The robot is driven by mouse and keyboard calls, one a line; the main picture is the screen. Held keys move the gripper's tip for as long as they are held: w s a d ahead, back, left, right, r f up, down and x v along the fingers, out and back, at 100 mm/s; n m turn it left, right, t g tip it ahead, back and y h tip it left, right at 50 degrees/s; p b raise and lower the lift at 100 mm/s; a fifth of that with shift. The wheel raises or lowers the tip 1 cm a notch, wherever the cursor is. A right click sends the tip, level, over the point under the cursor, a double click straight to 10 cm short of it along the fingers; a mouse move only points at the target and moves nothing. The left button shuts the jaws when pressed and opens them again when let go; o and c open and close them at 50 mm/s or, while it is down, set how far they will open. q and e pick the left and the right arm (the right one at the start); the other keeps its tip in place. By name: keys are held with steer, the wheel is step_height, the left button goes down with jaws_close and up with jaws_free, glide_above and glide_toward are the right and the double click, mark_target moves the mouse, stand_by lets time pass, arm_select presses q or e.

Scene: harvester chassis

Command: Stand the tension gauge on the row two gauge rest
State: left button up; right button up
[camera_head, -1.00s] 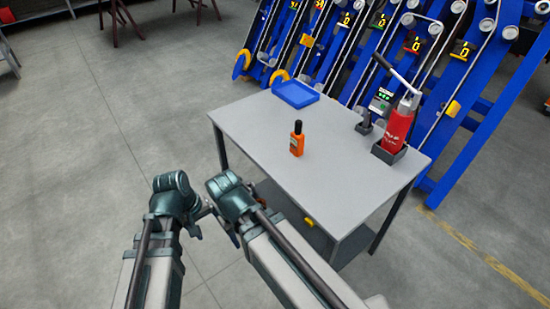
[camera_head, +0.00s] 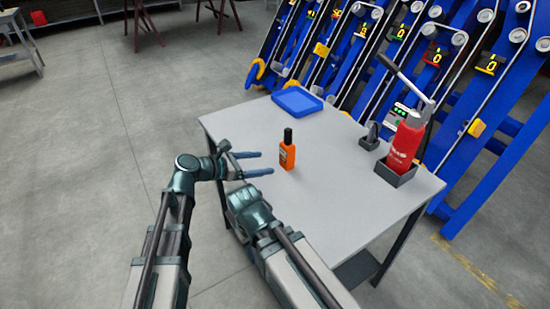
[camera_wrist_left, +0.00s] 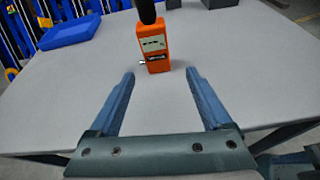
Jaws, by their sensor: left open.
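The tension gauge appears to be the orange handheld device (camera_head: 287,156) with a black top, upright on the grey table (camera_head: 330,200). In the left wrist view the orange gauge (camera_wrist_left: 154,50) shows a small display and stands beyond the fingertips. My left gripper (camera_head: 266,163) is open and empty over the table's left part. Its two fingers point at the gauge, with a gap between them and it. My right arm's wrist (camera_head: 247,207) is at the table's near edge; its jaws are hidden. I cannot tell which part is the row two gauge rest.
A blue tray (camera_head: 297,101) lies at the table's back left. A red lever-handled tool (camera_head: 403,148) stands in a dark holder (camera_head: 395,178) at the right, beside a small dark grey stand (camera_head: 370,142). Blue slanted row units (camera_head: 440,90) with number displays stand behind. The table middle is clear.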

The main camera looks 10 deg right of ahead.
mark_target(284, 141)
arm_select(q)
steer(key=shift+w+d+r+n+h, duration=0.3)
steer(key=shift+w+d+r+n, duration=0.1)
steer(key=shift+w+d+n, duration=0.15)
steer(key=shift+b+x, duration=1.5)
steer(key=shift+x, duration=3.4)
arm_select(e)
steer(key=shift+w+d+f, duration=0.1)
steer(key=shift+d+f, duration=0.05)
steer(key=shift+f, duration=0.65)
steer(key=shift+d+f, duration=0.15)
steer(key=shift+f, duration=0.6)
arm_select(q)
jaws_close()
steer(key=shift+r+p, duration=3)
steer(key=shift+p, duration=0.05)
arm_select(e)
steer(key=shift+r, duration=3)
arm_select(q)
step_height(284, 141, up, 15)
steer(key=p, duration=1.4)
steer(key=shift+f+p, duration=0.2)
steer(key=shift+p, duration=0.1)
arm_select(e)
step_height(284, 141, up, 15)
steer(key=shift+f, duration=0.2)
